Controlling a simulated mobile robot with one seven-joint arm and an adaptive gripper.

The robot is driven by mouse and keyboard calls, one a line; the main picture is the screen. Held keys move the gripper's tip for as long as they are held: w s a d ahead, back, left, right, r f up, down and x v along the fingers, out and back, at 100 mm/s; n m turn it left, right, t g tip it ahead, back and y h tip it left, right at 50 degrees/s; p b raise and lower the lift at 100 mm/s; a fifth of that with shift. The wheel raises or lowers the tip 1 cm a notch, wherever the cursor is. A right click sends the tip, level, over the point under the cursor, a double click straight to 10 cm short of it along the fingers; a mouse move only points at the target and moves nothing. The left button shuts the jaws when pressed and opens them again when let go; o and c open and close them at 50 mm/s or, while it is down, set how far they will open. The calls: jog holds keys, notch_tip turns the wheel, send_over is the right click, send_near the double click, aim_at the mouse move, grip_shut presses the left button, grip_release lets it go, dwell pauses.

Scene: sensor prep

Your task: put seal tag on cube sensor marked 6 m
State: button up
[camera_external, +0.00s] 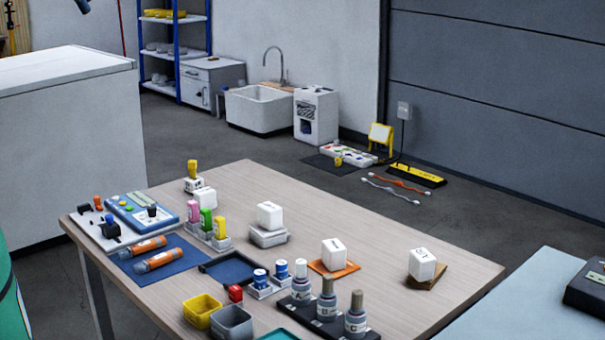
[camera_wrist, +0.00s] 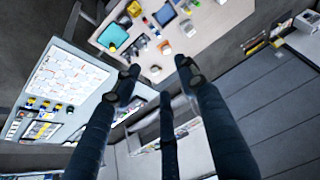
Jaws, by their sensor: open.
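Several white cube sensors with small dark marks stand on the wooden table (camera_external: 300,190). One cube (camera_external: 270,215) is on a grey block, one (camera_external: 333,252) on an orange pad, one (camera_external: 422,264) on a brown pad, and one (camera_external: 204,197) farther back. Their marks are too small to read. Pink (camera_external: 193,210), green (camera_external: 206,219) and yellow (camera_external: 219,227) upright pieces stand in grey holders; I cannot tell whether one is the seal tag. My gripper (camera_wrist: 157,68) is open and empty in the wrist view, away from the tabletop. It is not seen in the external view.
Orange tubes (camera_external: 155,261) lie on a blue mat. A pale-blue table (camera_external: 520,300) is at right.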

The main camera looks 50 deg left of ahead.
jog(key=s, duration=0.1)
jog(key=s+d+f, duration=0.1)
jog(key=s, duration=0.1)
jog(key=s+f, duration=0.1)
jog(key=shift+s+d+f, duration=0.15)
jog(key=shift+s, duration=0.1)
notch_tip(320, 180, down, 7)
jog(key=b, duration=0.7)
dwell(1.2)
